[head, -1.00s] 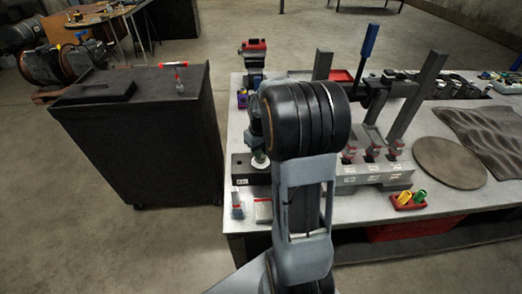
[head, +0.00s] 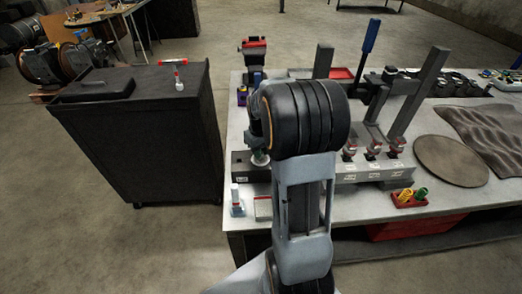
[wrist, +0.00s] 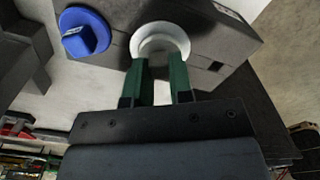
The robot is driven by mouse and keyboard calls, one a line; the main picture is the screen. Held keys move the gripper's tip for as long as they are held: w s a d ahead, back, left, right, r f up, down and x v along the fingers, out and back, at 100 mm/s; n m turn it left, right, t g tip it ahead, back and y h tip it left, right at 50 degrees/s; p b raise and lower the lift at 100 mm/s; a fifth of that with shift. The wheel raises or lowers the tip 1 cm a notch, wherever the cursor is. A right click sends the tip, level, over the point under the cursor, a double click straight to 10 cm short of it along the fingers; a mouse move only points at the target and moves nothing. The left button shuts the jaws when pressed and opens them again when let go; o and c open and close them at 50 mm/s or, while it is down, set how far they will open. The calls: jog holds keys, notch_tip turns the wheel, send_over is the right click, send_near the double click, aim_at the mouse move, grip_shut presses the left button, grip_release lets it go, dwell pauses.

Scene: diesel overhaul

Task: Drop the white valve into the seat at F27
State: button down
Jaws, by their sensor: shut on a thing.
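The white valve (wrist: 183,40) shows in the wrist view as a pale round head at the tips of my green fingers. My gripper (wrist: 161,72) is shut on it. The valve is over a dark grey block (wrist: 222,32); I cannot tell whether it touches the block or sits in a seat. The seat is hidden, and no F27 label can be read.
A blue knob (wrist: 86,33) stands left of the valve in the wrist view. A grey fixture (head: 365,172) with several red-topped parts stands right of my arm.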

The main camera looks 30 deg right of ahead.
jog(key=shift+f, duration=0.1)
jog(key=c, duration=0.9)
grip_release()
jog(key=shift+c, duration=0.2)
jog(key=shift+o, duration=0.4)
jog(key=o, duration=0.3)
jog(key=shift+o, duration=0.2)
jog(key=shift+r, duration=0.2)
jog(key=shift+r+p, duration=3.05)
jog(key=shift+r, duration=0.8)
